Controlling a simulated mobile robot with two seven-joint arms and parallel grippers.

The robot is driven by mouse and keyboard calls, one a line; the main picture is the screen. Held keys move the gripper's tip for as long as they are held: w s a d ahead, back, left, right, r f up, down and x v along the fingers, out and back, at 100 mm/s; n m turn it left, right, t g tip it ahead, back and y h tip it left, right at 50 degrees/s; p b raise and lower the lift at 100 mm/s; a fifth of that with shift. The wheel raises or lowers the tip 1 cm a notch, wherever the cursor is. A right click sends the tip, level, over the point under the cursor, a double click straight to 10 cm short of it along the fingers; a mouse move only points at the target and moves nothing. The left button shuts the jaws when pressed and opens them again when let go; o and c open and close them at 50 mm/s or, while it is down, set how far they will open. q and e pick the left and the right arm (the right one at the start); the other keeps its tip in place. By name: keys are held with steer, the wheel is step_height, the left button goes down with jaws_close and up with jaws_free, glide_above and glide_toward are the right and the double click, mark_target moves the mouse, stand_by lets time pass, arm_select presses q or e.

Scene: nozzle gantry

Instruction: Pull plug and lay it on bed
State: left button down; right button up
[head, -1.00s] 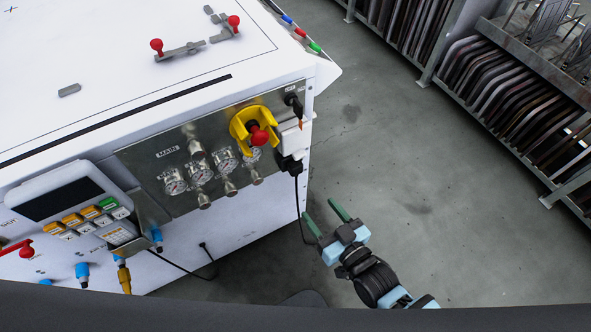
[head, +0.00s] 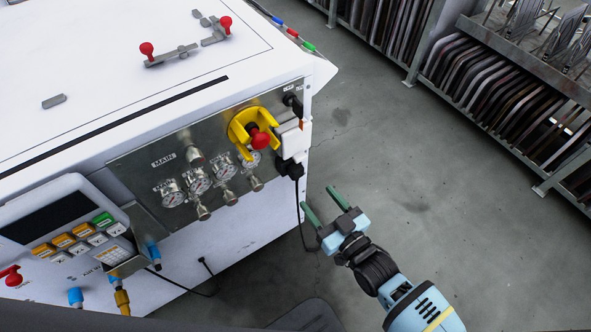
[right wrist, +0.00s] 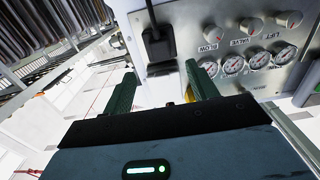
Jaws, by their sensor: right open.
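The black plug (head: 291,169) sits in a white socket box at the right end of the machine's metal panel, with its black cord hanging down. In the right wrist view the plug (right wrist: 158,44) shows just beyond the fingertips, roughly between them. The bed is the white flat top (head: 110,62) of the machine. My right gripper (head: 319,202) is open and empty, below and right of the plug and apart from it. Its two green fingers also show in the right wrist view (right wrist: 160,77). My left gripper is not in view.
A yellow guard (head: 240,131) with a red knob stands left of the socket, with several gauges (head: 198,180) beyond it. Red-knobbed clamps (head: 172,56) sit on the bed. A control box (head: 65,220) is at the left. Open floor (head: 390,180) lies right, before racks.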

mark_target(299, 175)
steer(key=b+x, duration=0.3)
steer(key=x, duration=0.4)
steer(key=shift+w+a+f+b, duration=0.1)
steer(key=shift+w+a+b, duration=0.15)
steer(key=shift+b, duration=0.15)
steer(key=shift+w+a, duration=0.25)
steer(key=shift+w, duration=0.15)
steer(key=shift+w+a, duration=0.1)
steer(key=shift+w, duration=0.05)
stand_by(0.6)
